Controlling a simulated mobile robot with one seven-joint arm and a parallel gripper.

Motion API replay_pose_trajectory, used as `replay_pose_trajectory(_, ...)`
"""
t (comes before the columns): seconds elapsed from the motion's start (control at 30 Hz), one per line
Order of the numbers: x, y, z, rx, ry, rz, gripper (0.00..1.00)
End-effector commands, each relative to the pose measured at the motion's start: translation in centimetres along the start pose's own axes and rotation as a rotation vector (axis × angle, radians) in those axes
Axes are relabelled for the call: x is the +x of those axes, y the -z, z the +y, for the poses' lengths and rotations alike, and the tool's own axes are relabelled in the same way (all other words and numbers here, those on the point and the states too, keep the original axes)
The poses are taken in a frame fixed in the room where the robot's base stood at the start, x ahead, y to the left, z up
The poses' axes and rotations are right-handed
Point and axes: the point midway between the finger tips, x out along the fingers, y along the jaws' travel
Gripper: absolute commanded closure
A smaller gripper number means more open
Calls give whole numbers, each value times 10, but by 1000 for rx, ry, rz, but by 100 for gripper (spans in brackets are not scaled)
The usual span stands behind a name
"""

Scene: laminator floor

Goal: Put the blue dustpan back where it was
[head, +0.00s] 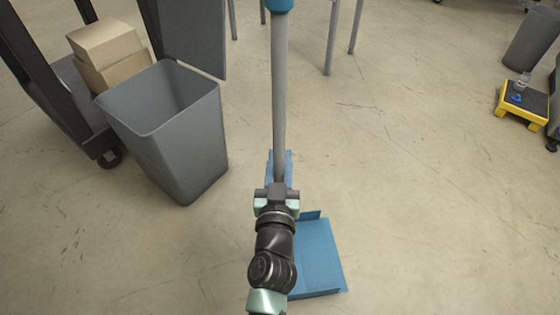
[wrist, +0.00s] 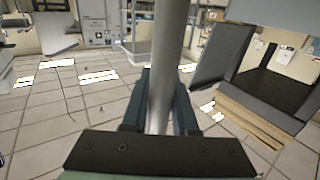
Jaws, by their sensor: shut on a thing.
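The blue dustpan (head: 318,258) shows in the head view at lower middle, right of my arm, with its long grey handle (head: 279,80) rising to a blue grip at the top edge. My gripper (head: 279,168) is shut on the lower part of the handle. The wrist view shows the handle (wrist: 172,50) standing between the two fingers of my gripper (wrist: 161,95), tilted slightly. My arm hides part of the pan's left side. I cannot tell whether the pan touches the floor.
A grey open bin (head: 175,135) stands to the left, beside a dark-framed cart with cardboard boxes (head: 105,50). Table legs (head: 332,40) stand at the back. A yellow-edged step (head: 523,102) with a bottle on it is at right. Floor between is clear.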

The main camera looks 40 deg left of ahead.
Motion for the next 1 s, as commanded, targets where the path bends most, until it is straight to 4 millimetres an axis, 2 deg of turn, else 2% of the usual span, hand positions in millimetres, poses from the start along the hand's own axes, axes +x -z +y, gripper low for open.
replay_pose_trajectory(0.33, 0, 0, 1, -2, -2, 7, 100)
replay_pose_trajectory(0.37, 0, -1, 0, 0, -1, 1, 68)
replay_pose_trajectory(0.5, 0, -1, 0, 0, -1, 1, 43)
replay_pose_trajectory(0.87, 0, 2, 0, 0, -1, 1, 43)
replay_pose_trajectory(1.0, -14, -1, 0, 1, -1, -1, 43)
